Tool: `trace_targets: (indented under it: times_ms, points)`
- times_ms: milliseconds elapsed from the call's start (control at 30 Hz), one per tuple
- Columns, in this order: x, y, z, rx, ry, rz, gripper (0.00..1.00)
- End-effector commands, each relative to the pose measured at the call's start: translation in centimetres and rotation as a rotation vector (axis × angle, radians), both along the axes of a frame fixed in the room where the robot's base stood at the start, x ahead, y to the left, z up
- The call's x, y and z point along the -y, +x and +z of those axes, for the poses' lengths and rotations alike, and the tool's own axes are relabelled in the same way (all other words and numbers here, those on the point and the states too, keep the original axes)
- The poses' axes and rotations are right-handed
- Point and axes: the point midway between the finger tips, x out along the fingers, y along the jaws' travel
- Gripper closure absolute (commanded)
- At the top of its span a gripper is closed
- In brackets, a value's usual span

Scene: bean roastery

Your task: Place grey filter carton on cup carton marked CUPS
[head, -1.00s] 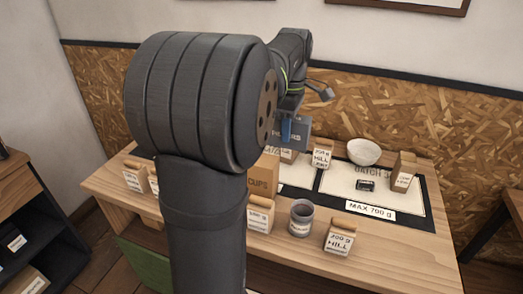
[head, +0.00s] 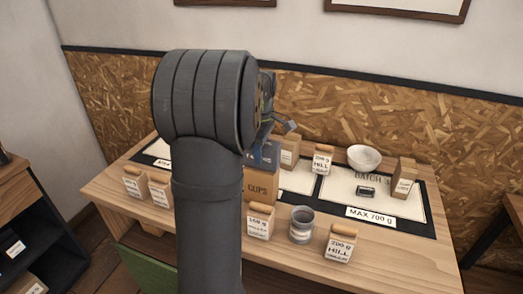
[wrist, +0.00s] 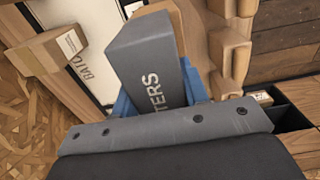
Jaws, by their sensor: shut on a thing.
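The grey filter carton (head: 264,155) shows just above the brown cup carton marked CUPS (head: 262,187) in the head view, partly behind my arm. I cannot tell whether the two touch. My gripper (head: 266,131) is mostly hidden behind my arm there, with a little blue showing. In the wrist view, the blue fingers of my gripper (wrist: 160,98) are shut on the grey carton (wrist: 146,52), one on each side. The letters TERS show on its face. A brown surface shows behind its top end, and I cannot tell for sure what it is.
Labelled bags stand close by, at front (head: 259,222), behind (head: 289,150) and front right (head: 340,245). A grey tin (head: 302,226) stands between the front bags. A white bowl (head: 364,157) and a small dark object (head: 366,191) are on the right mat (head: 400,208).

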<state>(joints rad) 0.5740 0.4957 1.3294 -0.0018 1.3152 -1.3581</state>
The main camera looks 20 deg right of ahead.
Motion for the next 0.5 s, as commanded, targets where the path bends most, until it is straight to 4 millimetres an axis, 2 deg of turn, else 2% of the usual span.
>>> trace_targets:
  times_ms: [233, 267, 333, 500]
  points:
    - [0.00, -0.03, -0.30, -0.001, 0.001, 0.000, 0.84]
    - [0.00, -0.03, -0.26, -0.001, 0.001, 0.000, 0.53]
    - [0.00, -0.01, -0.24, -0.001, 0.001, 0.000, 0.40]
    - [0.00, -0.01, -0.23, 0.000, 0.000, 0.000, 0.38]
